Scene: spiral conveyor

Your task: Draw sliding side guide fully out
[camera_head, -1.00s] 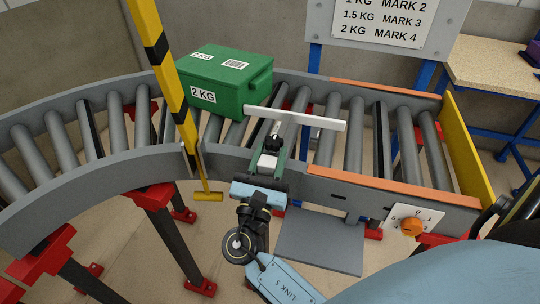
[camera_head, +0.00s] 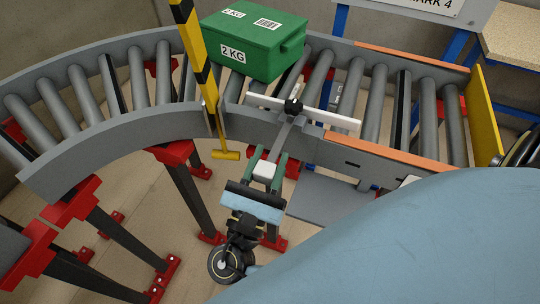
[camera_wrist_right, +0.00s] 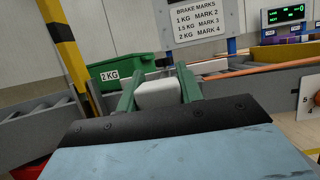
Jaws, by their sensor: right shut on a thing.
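The sliding side guide is a white bar (camera_head: 335,120) with a black knob, lying along the near edge of the rollers. A grey rod (camera_head: 284,133) runs from it over the near wall to a white block handle (camera_head: 264,171). My right gripper (camera_head: 268,163), with green fingers, is shut on this handle, outside the conveyor. In the right wrist view the handle (camera_wrist_right: 160,93) sits between both fingers. My left gripper is not in view.
A green 2 KG box (camera_head: 254,42) stands on the rollers behind the guide. A yellow-black post (camera_head: 199,62) rises left of it. The grey near wall (camera_head: 120,150) curves left. A yellow end plate (camera_head: 484,115) closes the right end. Floor shows below the gripper.

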